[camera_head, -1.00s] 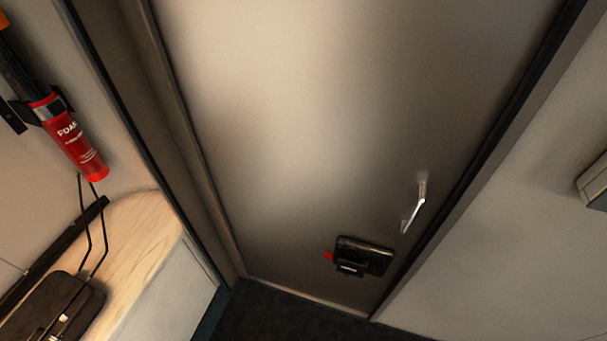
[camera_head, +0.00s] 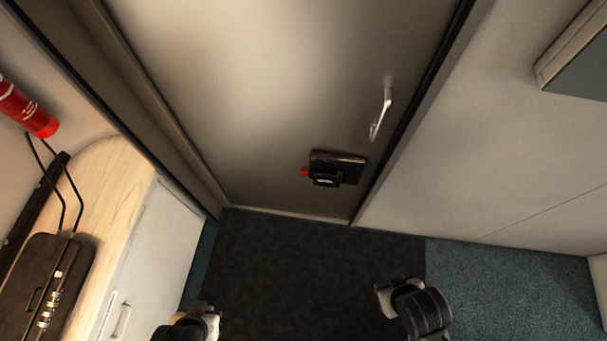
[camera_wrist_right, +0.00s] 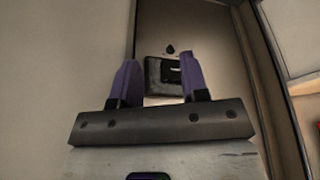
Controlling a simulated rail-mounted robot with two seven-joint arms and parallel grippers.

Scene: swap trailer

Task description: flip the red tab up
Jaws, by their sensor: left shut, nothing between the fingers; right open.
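The red tab (camera_head: 304,173) is small and sticks out at the left side of a black lock box (camera_head: 338,168) low on the door. The lock box also shows in the right wrist view (camera_wrist_right: 155,72), behind my right gripper (camera_wrist_right: 160,80). That gripper is open, its two purple fingers spread and empty, apart from the box. No red shows on the box there; a small dark shape sits above it. In the head view my left gripper (camera_head: 206,318) is at the bottom edge, partly cut off, shut and empty, well away from the tab.
The door (camera_head: 250,80) has a silver handle (camera_head: 382,113) above the lock box. At left are a wooden counter (camera_head: 115,190) with a dark case (camera_head: 45,285) and a red extinguisher (camera_head: 30,112). Dark floor (camera_head: 300,265) in front of the door is clear.

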